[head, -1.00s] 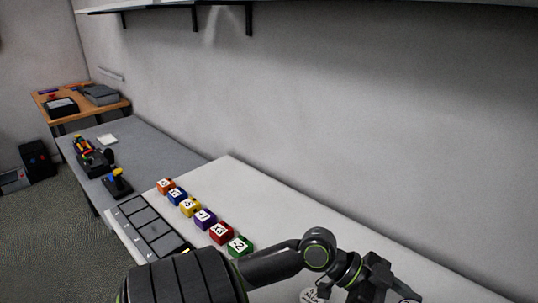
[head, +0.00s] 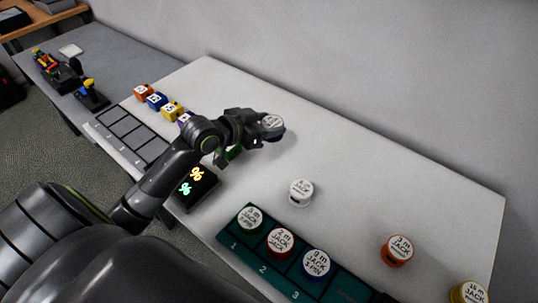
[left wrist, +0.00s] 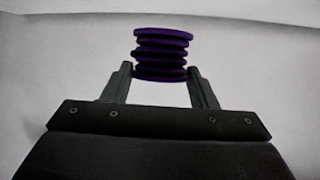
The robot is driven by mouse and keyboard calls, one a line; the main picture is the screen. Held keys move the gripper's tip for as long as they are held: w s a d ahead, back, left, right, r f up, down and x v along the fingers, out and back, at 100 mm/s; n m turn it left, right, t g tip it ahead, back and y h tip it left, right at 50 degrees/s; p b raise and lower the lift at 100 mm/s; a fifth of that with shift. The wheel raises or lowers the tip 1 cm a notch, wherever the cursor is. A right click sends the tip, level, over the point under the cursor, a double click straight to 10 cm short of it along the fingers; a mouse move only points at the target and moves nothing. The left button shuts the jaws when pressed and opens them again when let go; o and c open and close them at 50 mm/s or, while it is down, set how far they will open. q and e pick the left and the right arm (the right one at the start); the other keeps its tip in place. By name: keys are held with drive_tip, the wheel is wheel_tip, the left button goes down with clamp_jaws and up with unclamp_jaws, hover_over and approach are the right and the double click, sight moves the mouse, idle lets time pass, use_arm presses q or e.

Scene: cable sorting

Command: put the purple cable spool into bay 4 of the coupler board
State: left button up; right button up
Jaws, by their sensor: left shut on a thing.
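The purple cable spool (left wrist: 161,48) shows upright between the fingertips of my left gripper (left wrist: 160,72) in the left wrist view. In the head view this spool (head: 272,122), with a white labelled top, is held by the left gripper (head: 258,129) over the far part of the white table. The teal coupler board (head: 230,238) lies at the front, lower right of the gripper. Bays 1, 2 and 3 hold a green (head: 251,218), a red (head: 280,241) and a blue spool (head: 316,263). The board beyond bay 3 is cut off by the frame's bottom. My right gripper is not in view.
A white spool (head: 300,192) stands between gripper and board. An orange spool (head: 397,250) and a yellow spool (head: 468,292) stand at the right. Numbered cubes (head: 157,101), a grey tray (head: 122,128) and a black display (head: 196,187) are at the left. The table's right half is largely clear.

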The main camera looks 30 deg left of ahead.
use_arm(q)
wheel_tip(320, 180, down, 10)
drive_tip(key=shift+r, duration=0.2)
drive_tip(key=shift+f, duration=0.1)
drive_tip(key=o, duration=1)
drive_tip(key=shift+o, duration=0.2)
